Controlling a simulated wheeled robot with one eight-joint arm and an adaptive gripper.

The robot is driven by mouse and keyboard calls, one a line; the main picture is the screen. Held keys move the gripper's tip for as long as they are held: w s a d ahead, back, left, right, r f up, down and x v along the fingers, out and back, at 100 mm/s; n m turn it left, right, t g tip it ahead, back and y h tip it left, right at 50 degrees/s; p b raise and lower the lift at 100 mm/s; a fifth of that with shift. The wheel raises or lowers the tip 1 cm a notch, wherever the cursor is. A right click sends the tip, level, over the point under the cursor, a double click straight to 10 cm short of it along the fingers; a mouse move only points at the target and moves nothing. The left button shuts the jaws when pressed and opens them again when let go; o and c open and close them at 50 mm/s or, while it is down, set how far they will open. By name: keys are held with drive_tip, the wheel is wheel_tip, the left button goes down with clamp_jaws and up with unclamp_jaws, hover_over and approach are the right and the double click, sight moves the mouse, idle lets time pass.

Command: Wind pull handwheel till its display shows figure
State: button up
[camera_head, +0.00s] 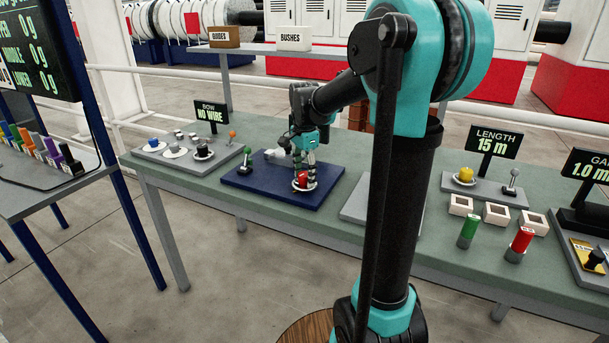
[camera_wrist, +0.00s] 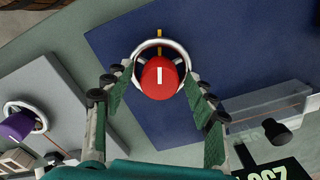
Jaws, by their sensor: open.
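A handwheel with a red hub (camera_head: 302,180) and a pale rim stands on a dark blue board (camera_head: 258,190). In the wrist view its red hub (camera_wrist: 160,78) bears a white mark, and its silver rim (camera_wrist: 137,57) lies between my fingers. Yellow marks on the board line up with the rim. My gripper (camera_head: 304,168) is open over this handwheel, one finger on each side of the hub, with no clear grip seen. A dark display (camera_wrist: 274,170) is cut off at the wrist view's lower right, so its figure cannot be read whole.
A purple-hubbed handwheel (camera_wrist: 18,125) stands on a grey plate to the left in the wrist view. A clear block with a black knob (camera_wrist: 277,131) is at right. Bow (camera_head: 211,110) and length (camera_head: 491,142) displays stand along the bench.

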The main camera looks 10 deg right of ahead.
sight(305, 173)
drive_tip(key=shift+r, duration=0.1)
wheel_tip(305, 173, up, 12)
idle(0.5)
